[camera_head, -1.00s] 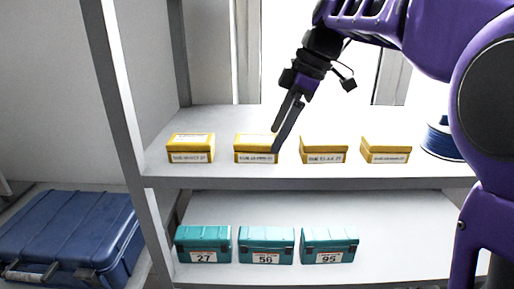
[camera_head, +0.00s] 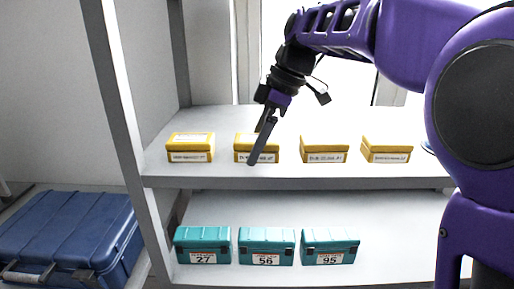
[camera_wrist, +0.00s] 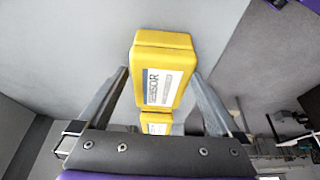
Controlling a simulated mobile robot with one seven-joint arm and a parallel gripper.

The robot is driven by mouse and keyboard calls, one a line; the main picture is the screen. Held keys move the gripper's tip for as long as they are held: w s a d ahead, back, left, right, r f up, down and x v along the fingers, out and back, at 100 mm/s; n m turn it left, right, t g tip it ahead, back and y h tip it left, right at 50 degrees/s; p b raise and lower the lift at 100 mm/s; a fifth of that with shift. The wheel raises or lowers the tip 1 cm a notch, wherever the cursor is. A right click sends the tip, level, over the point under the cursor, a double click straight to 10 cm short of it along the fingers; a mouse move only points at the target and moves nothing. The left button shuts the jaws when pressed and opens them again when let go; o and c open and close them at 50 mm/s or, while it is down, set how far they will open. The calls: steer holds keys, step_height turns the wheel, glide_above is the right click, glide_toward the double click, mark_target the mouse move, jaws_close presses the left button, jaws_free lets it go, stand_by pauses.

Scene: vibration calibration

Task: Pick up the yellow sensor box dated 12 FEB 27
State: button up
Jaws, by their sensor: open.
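Several yellow sensor boxes stand in a row on the upper shelf: the far left box (camera_head: 190,147), the second box (camera_head: 243,146), the third box (camera_head: 325,149) and the right box (camera_head: 386,149). Each has a white date label on its front, too small to read. My gripper (camera_head: 256,150) points down at the second box, one finger in front of its label. In the wrist view a yellow box (camera_wrist: 162,68) with a white label reading SENSOR lies ahead, between the open fingers (camera_wrist: 160,90). Another yellow box (camera_wrist: 155,124) shows below it. I cannot tell whether the fingers touch the box.
Teal boxes marked 27 (camera_head: 203,246), 56 (camera_head: 266,247) and 95 (camera_head: 330,246) stand on the lower shelf. A blue case (camera_head: 70,235) lies at the lower left. The upper shelf (camera_head: 290,176) has gaps between its boxes. A shelf post (camera_head: 120,110) rises at left.

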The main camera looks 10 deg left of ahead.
steer(key=shift+f, duration=0.1)
stand_by(0.3)
steer(key=c, duration=1.5)
